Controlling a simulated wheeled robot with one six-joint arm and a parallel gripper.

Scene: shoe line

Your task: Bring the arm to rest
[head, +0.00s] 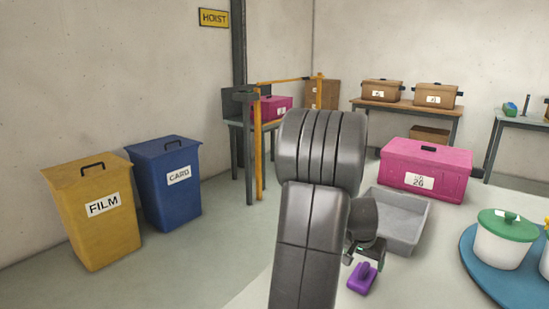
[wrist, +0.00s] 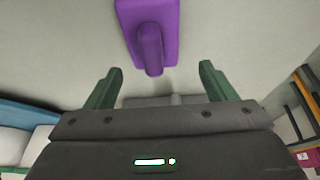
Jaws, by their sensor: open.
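My gripper (wrist: 160,85) shows in the wrist view with its two green fingers apart and nothing between them. A purple object with a raised handle (wrist: 150,35) lies on the pale surface just beyond the fingertips, apart from them. In the head view the same purple object (head: 362,278) lies on the pale table in front of the grey tray. My arm is raised and bent in the middle of the head view, and it hides most of my gripper and part of the tray.
A grey tray (head: 425,222) and a pink box labelled 26 (head: 428,170) stand behind the purple object. A blue round board (head: 475,262) with a green-lidded white pot (head: 504,240) is at right. Yellow FILM (head: 95,215) and blue CARD (head: 168,187) bins stand on the floor at left.

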